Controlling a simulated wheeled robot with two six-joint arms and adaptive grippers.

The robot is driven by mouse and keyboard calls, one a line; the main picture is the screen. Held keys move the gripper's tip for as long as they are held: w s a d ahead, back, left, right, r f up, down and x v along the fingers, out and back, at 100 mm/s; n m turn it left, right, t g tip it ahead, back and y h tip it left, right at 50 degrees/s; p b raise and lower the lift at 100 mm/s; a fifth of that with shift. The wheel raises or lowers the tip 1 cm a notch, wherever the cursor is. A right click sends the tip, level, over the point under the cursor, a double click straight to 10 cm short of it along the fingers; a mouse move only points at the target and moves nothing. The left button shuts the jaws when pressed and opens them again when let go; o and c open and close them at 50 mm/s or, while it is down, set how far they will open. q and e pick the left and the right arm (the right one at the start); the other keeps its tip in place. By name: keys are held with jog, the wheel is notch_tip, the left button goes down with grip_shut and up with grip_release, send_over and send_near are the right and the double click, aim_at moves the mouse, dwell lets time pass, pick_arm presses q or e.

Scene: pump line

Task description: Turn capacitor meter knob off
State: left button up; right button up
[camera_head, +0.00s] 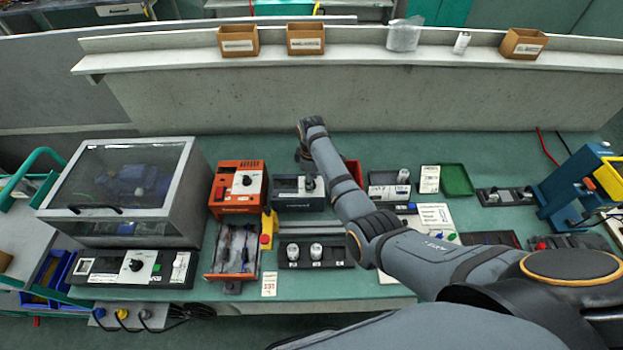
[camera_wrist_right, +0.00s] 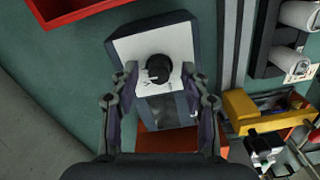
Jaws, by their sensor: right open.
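The meter, a dark box with a white panel, shows in the wrist view (camera_wrist_right: 122,47) and stands on the bench in the head view (camera_head: 297,202). Its round black knob (camera_wrist_right: 159,69) sits on the white panel; I take this to be the capacitor meter, as its label is unreadable. The knob also shows in the head view (camera_head: 309,183). My right gripper (camera_wrist_right: 159,75) is open, with one finger on each side of the knob. I cannot tell whether the fingers touch it. In the head view my right gripper (camera_head: 304,157) hangs over the meter's back part. My left gripper is out of view.
An orange unit (camera_head: 222,196) with its own knob stands left of the meter. A red bin (camera_wrist_right: 75,12) lies on the other side. A yellow stop-button box (camera_head: 267,229) and a black holder with white cylinders (camera_head: 317,261) are in front. A wall ledge runs behind.

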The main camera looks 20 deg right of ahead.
grip_shut()
